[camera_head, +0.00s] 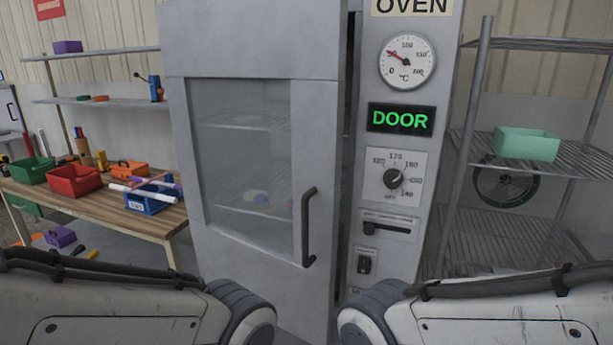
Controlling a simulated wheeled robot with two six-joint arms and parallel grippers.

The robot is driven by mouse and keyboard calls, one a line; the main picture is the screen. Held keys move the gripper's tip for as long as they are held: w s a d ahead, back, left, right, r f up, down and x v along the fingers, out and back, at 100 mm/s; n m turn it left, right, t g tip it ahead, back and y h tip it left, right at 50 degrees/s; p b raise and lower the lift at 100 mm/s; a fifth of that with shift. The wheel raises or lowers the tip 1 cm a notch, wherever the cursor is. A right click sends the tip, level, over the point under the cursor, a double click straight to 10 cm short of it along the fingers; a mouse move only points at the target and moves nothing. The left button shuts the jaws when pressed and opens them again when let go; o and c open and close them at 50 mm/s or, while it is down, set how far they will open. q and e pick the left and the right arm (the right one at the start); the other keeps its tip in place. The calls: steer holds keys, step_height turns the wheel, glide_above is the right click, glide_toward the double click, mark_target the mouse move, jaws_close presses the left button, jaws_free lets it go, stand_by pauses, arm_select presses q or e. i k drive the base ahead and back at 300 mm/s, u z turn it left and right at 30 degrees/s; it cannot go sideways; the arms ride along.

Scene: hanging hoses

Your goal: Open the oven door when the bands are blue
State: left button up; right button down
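The grey oven door (180,150) stands in front of me with a window (240,150) and a dark vertical handle (309,228) on its right side. A dark gap shows between the door's right edge and the control panel, so it looks slightly ajar. Through the window, small bluish (260,197) and reddish spots lie on a rack; I cannot tell whether they are the bands. The display (400,119) reads DOOR in green. The dial gauge (407,60) points low, and a knob (394,179) sits below. Only my arm links show; both grippers are out of view.
A wooden bench (130,215) at left holds red (73,182), green and blue bins and tools. Shelves hang above it. A wire rack (540,150) with a mint bin (525,143) stands close right of the oven. Purple and orange items lie on the floor at lower left.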

mark_target(303, 43)
steer(key=k, duration=0.5)
steer(key=z, duration=1.7)
steer(key=i, duration=0.95)
steer(key=u, duration=2.25)
